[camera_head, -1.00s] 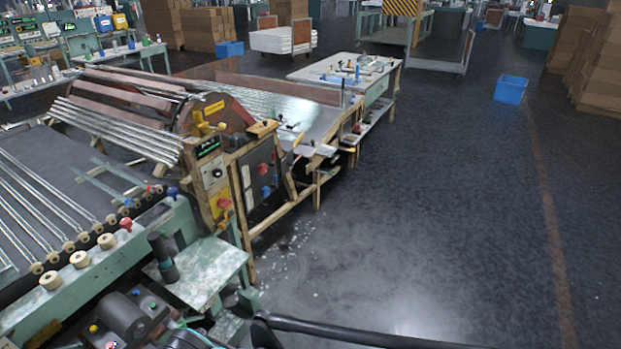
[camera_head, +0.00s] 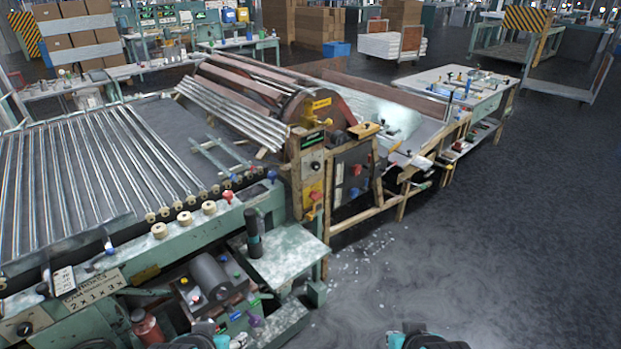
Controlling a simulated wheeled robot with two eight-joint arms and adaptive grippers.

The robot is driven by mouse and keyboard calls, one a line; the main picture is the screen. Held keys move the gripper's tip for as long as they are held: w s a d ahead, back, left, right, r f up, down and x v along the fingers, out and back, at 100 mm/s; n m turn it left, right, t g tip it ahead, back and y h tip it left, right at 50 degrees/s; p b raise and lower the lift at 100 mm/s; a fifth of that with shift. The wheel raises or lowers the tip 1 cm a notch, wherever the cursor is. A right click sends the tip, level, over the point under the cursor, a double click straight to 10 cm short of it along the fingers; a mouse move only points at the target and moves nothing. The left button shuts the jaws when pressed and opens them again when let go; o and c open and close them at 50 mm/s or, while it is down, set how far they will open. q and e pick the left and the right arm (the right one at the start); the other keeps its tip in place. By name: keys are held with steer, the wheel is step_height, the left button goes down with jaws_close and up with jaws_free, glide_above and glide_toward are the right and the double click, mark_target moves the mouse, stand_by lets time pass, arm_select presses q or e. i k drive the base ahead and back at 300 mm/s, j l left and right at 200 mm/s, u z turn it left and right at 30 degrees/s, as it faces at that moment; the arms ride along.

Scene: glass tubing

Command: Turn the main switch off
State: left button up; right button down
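A yellow plate with a red knob, which looks like the main switch (camera_head: 314,194), is on the narrow control post of the machine near the picture's middle. The post (camera_head: 300,170) also carries a small dark display with green marks and a round dial on a light plate above the red knob. I cannot read the knob's setting. Only dark and teal parts of my arms show at the bottom edge, well below and apart from the post. No gripper fingers can be made out.
A green roller bench (camera_head: 180,240) with metal tubes fills the left. A small pale side table (camera_head: 280,255) with a dark upright handle (camera_head: 254,232) stands before the post. A dark panel with red and blue knobs (camera_head: 352,175) is right of it. Floor at right (camera_head: 480,260) is clear.

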mark_target(313, 195)
steer(key=i+l+z, duration=0.25)
steer(key=z, duration=0.2)
steer(key=i+l+z, duration=0.15)
steer(key=i+z, duration=0.3)
steer(key=k, duration=0.1)
